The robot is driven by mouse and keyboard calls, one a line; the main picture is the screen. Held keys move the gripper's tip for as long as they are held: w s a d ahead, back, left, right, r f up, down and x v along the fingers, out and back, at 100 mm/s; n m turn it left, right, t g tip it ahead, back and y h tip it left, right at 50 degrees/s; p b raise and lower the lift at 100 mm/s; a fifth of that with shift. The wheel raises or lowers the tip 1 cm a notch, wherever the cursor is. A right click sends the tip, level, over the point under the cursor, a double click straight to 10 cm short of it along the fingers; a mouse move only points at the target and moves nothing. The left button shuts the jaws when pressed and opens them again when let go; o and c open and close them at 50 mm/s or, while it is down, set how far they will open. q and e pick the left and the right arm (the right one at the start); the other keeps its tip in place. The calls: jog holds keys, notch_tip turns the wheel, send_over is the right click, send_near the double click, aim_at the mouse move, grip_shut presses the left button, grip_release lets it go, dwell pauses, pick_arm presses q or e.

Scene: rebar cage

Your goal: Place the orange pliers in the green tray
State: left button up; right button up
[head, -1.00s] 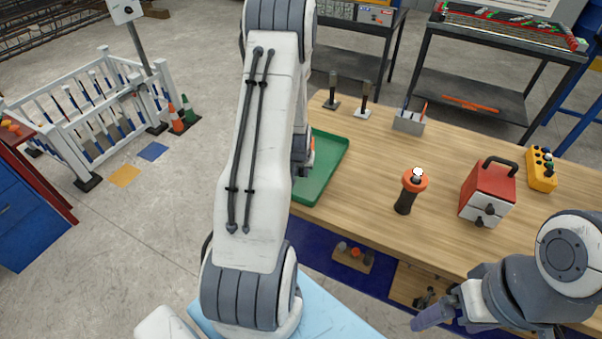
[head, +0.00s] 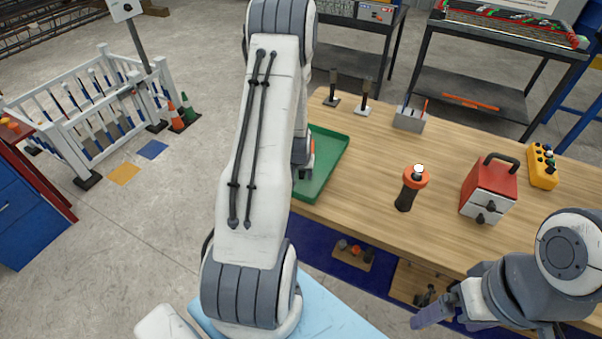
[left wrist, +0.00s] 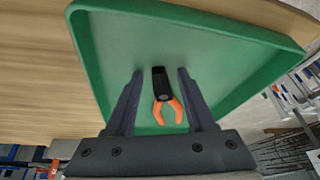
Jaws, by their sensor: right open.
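The green tray (head: 325,172) lies on the wooden workbench, partly hidden behind my left arm in the head view. It also fills much of the left wrist view (left wrist: 240,55). The orange pliers (left wrist: 163,100), with a black head and orange handles, show against the tray floor in the left wrist view. My left gripper (left wrist: 160,76) is open, with its fingers on either side of the pliers and a gap visible on each side. In the head view my left arm mostly hides this gripper. My right gripper (head: 433,316) is open and empty at the bench's front edge.
An orange-topped black tool (head: 412,188) stands on the bench right of the tray. Further right are a red box with a handle (head: 488,190) and a yellow control box (head: 542,166). A grey holder (head: 409,119) and two upright dark-handled tools stand at the back.

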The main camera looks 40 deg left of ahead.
pick_arm(q)
jog(key=shift+r+p, duration=0.45)
jog(key=shift+r, duration=0.05)
jog(key=p+v, duration=0.1)
jog(key=v, duration=1.1)
jog(key=s+d+r+m+h, duration=0.1)
jog(key=d+r+m, duration=0.15)
jog(key=d, duration=0.55)
jog(key=s+d+r+m+g+h, duration=0.1)
jog(key=d+r+m, duration=0.15)
jog(key=d, duration=0.55)
jog(key=s+d+r+m+h, duration=0.1)
jog(key=d+r+m, duration=0.15)
jog(key=d, duration=0.65)
jog(key=s+d+r+m+g, duration=0.1)
jog(key=s+d, duration=0.3)
jog(key=s, duration=0.4)
jog(key=s+d+r+m+g, duration=0.1)
jog(key=s+d+r+m, duration=0.3)
jog(key=s, duration=0.4)
jog(key=shift+s+d+r+m+g+h, duration=0.3)
jog(key=shift+d+r+m+g, duration=0.1)
jog(key=shift+d, duration=0.35)
